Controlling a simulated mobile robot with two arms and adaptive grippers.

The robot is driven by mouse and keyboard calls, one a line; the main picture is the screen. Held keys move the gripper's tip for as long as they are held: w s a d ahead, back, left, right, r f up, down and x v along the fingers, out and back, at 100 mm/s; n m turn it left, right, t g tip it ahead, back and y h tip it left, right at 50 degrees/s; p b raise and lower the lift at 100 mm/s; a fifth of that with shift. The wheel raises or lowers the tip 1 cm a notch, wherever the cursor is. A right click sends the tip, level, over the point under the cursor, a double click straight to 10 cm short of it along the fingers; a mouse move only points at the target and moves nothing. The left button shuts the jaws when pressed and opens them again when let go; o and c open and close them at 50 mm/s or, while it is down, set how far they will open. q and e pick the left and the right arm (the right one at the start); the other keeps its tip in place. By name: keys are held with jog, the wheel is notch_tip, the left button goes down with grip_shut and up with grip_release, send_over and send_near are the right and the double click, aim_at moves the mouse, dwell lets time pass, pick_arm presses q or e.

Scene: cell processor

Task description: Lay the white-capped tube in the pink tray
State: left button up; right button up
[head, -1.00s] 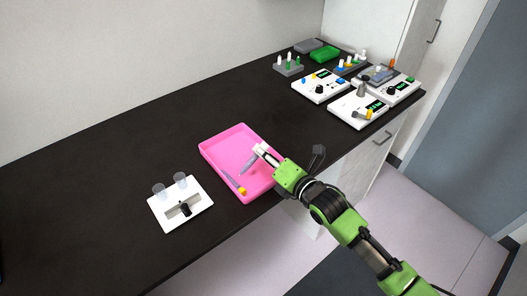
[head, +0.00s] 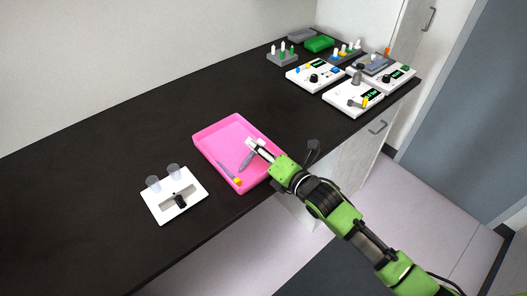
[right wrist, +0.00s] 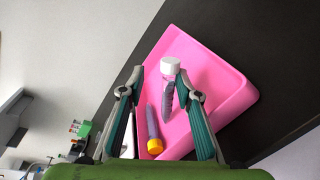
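The white-capped tube, with a grey-purple body (head: 247,162) and white cap (right wrist: 170,66), is inside the pink tray (head: 207,152), apparently lying on its floor. My right gripper (right wrist: 160,73) is over the tray in the head view (head: 256,146). Its fingers are spread, with the tube between them in the wrist view, nearer the right finger; contact there is unclear. A yellow-capped tube (head: 229,174) also lies in the tray, left of the white-capped one; it shows in the wrist view (right wrist: 152,123). My left gripper is not seen.
A white device (head: 162,203) with two clear cups stands left of the tray. White instruments (head: 345,101) and racks (head: 283,58) with caps crowd the far right of the dark counter (head: 110,165). The counter behind the tray is clear.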

jog(key=v, duration=1.2)
jog(key=shift+w, duration=0.1)
dwell(0.4)
